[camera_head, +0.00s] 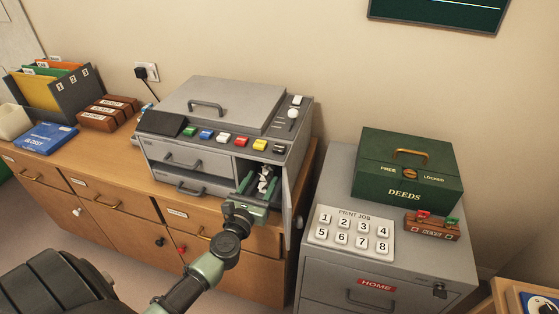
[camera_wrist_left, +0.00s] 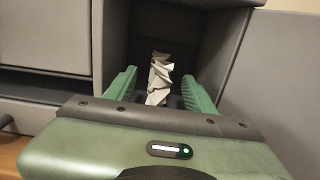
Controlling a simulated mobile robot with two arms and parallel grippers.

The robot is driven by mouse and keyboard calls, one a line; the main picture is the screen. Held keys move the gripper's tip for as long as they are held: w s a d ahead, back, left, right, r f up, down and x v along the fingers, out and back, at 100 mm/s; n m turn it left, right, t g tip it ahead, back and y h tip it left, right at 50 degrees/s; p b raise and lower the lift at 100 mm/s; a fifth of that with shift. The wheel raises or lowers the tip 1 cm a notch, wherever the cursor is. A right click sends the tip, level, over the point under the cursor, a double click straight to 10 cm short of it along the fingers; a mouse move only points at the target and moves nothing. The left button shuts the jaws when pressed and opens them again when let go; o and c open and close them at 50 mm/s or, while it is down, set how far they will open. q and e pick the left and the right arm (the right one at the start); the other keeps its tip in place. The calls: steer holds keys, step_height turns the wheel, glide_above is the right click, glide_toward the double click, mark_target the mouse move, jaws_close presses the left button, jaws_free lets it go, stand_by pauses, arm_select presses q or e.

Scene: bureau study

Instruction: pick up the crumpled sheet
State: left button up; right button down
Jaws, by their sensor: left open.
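The crumpled sheet (camera_head: 264,181) is a small white wad inside the open compartment (camera_head: 247,168) at the lower right of the grey printer. In the left wrist view the crumpled sheet (camera_wrist_left: 160,80) stands upright in the dark compartment, between and beyond the two green fingers. My left gripper (camera_head: 257,190) is open and its fingers reach into the compartment mouth; it also shows in the left wrist view (camera_wrist_left: 160,88). I cannot tell whether the fingers touch the sheet. Its lower end is partly hidden by the gripper. My right gripper is not in view.
The grey printer (camera_head: 225,98) stands on a wooden cabinet (camera_head: 130,215). Its compartment door (camera_head: 292,205) hangs open at the right, close to my left gripper. A grey filing cabinet (camera_head: 330,285) with a green deeds box (camera_head: 405,172) stands at the right.

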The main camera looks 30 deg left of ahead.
arm_select(q)
steer(key=shift+x, duration=1.15)
steer(key=shift+w, duration=0.35)
steer(key=x, duration=0.4)
steer(key=shift+w+a, duration=0.2)
steer(key=shift+w, duration=0.2)
steer(key=shift+s, duration=0.1)
jaws_close()
